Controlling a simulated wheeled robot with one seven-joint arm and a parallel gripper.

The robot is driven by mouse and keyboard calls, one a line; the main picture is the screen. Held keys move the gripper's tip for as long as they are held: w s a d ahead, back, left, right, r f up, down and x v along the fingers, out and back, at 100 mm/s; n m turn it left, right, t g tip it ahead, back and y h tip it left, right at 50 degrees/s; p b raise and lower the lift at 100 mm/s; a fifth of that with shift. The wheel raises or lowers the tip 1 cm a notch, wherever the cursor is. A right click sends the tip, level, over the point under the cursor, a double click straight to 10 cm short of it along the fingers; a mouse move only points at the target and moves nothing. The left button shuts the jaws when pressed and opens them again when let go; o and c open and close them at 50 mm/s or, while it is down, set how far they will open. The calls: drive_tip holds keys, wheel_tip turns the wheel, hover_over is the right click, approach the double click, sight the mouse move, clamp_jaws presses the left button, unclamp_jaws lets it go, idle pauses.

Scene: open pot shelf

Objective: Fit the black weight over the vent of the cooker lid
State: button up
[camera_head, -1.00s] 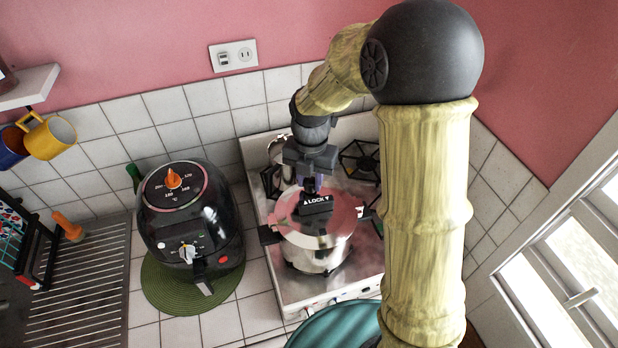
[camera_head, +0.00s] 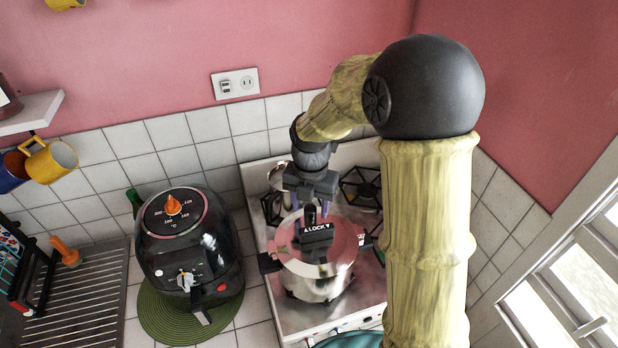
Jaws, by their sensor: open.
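The steel pressure cooker (camera_head: 312,283) stands on the stove with its shiny lid (camera_head: 291,247) on top. The lid has a black handle bar (camera_head: 317,233) marked LOCK. A small black upright piece, apparently the weight (camera_head: 310,214), stands on the lid just behind this bar. My gripper (camera_head: 311,207) is open just above the lid, one purple finger on each side of the weight's upper part. The vent is not visible, and I cannot tell whether the weight sits fully over it.
A black air fryer (camera_head: 190,250) on a green round mat (camera_head: 158,318) stands left of the stove (camera_head: 290,318). A metal pot (camera_head: 279,178) is behind the cooker. Black burner grates (camera_head: 362,188) lie at the back right. A teal round item (camera_head: 350,340) is at the bottom edge.

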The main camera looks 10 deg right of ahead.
wheel_tip(320, 180, up, 17)
drive_tip(key=b, duration=0.3)
drive_tip(key=shift+f, duration=0.15)
idle(0.3)
